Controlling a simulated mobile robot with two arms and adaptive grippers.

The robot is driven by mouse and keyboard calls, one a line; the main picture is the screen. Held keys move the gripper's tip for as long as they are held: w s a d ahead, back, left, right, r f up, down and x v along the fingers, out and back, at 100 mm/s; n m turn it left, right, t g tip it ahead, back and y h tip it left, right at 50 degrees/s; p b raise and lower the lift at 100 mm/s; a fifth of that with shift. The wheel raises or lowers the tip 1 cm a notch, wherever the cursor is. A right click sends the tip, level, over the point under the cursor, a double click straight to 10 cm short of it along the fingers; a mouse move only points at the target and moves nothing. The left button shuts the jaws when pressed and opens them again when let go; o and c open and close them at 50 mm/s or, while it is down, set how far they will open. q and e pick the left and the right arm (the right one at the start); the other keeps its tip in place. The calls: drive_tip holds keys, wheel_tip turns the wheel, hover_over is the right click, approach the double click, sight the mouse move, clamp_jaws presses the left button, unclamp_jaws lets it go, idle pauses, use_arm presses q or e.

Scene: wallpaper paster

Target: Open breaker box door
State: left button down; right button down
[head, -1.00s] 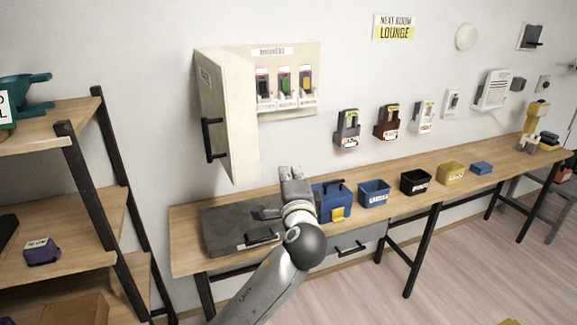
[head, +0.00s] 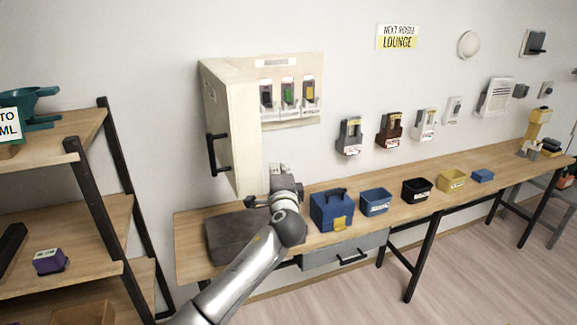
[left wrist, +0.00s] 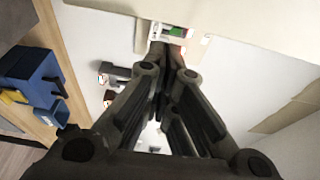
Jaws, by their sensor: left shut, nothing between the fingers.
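The breaker box (head: 292,120) hangs on the wall, its breakers exposed. Its cream door (head: 247,140) stands swung out on the left side, with a black handle (head: 218,155) on its outer face. I cannot tell whether the fingers touch the panel. My right gripper is not in view.
The workbench (head: 330,192) below holds a dark grey case (head: 228,240), a blue toolbox (head: 328,212) and several small bins. A shelf rack (head: 115,150) stands at the left. The wall between the box and the bench is clear.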

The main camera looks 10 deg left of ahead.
use_arm(q)
drive_tip(key=shift+s+a, duration=0.45)
drive_tip(key=shift+a, duration=0.05)
drive_tip(key=shift+s+a+m+h+p, duration=0.4)
drive_tip(key=shift+s+a+h+p, duration=0.2)
drive_tip(key=shift+s+a+p, duration=0.45)
drive_tip(key=shift+w, duration=0.2)
